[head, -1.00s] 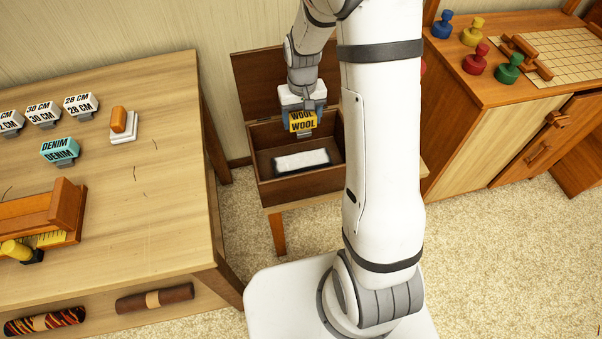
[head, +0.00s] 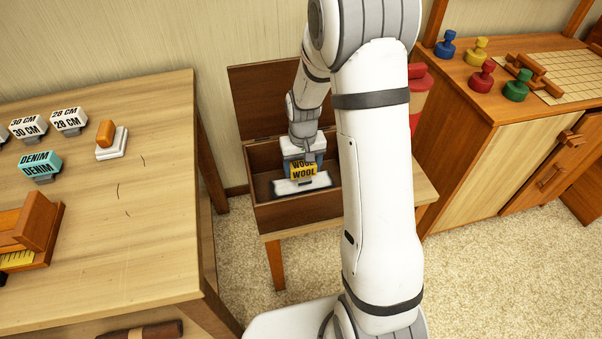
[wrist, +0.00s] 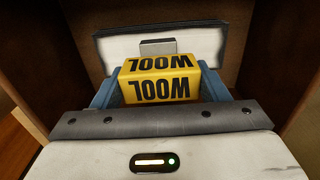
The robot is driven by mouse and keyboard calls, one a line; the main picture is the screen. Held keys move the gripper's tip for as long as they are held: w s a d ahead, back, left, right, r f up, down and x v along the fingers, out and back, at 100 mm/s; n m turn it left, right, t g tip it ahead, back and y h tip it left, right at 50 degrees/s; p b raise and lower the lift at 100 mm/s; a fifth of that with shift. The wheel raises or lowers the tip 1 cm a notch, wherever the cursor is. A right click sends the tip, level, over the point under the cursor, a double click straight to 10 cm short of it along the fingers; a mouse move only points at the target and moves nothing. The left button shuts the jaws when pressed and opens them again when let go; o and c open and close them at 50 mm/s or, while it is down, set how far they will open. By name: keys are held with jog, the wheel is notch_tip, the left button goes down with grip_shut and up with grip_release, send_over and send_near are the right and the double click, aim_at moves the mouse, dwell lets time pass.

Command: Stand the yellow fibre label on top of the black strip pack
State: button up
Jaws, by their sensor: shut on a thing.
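The yellow fibre label (head: 304,171), a block printed WOOL, is inside the open wooden box, between the blue fingers of my gripper (head: 302,160). My gripper is shut on it. In the wrist view the yellow label (wrist: 160,78) sits between the fingers, with a small grey foot at its far end. The black strip pack (head: 286,188), dark-edged with a white face, lies on the box floor under the label. It also shows in the wrist view (wrist: 115,52), partly hidden by the label. I cannot tell whether the foot touches the pack.
The wooden box (head: 272,215) has its lid raised at the back, and its walls stand close around my gripper. A table (head: 150,230) at the left bears a teal DENIM label (head: 40,165) and several other items. A cabinet (head: 465,150) with coloured pegs stands at the right.

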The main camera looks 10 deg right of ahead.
jog(key=shift+f, duration=1.1)
jog(key=shift+f, duration=0.1)
jog(key=shift+f+b, duration=0.15)
jog(key=shift+b, duration=0.15)
jog(key=o, duration=1)
